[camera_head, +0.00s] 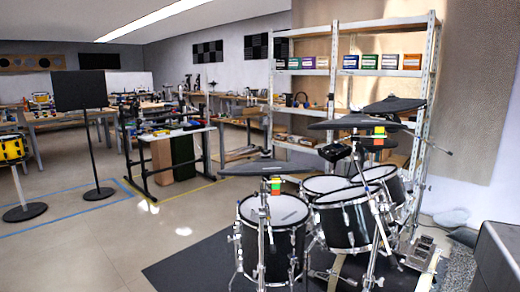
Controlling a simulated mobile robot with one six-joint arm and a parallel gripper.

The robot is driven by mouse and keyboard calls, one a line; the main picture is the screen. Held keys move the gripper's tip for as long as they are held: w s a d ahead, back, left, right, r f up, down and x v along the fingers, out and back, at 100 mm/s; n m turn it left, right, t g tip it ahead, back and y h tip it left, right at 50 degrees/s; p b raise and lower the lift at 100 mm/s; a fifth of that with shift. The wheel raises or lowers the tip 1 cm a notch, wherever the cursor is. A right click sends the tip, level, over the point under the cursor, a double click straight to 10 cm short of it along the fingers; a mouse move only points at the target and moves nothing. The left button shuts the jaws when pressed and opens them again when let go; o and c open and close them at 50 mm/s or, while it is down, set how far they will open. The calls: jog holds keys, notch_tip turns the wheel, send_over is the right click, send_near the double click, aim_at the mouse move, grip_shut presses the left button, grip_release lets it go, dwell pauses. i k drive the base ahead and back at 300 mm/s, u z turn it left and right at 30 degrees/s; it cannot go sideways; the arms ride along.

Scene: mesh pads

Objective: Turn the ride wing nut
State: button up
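A drum kit with black shells stands at the lower right, with a drum (272,235) at its left and more drums behind. Three dark cymbal pads are above it: a left one (262,167), a middle one (345,123) and a higher right one (395,104). I cannot tell which is the ride. A small green, red and yellow block (272,187) sits on a stand below the left pad. A similar block (378,137) is by the middle pad. A wing nut is too small to make out. My gripper is not in view.
A dark mat (185,272) lies under the kit. A metal shelf rack (431,80) with several boxes stands behind it. A black music stand (90,140) and a yellow drum (12,148) are at left. The floor at left front is clear. A dark boxy shape (500,255) fills the lower right corner.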

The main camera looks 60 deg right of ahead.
aim_at(265, 155)
jog(key=u, duration=0.2)
jog(key=k, duration=1.8)
jog(key=z, duration=0.6)
jog(key=i, duration=0.95)
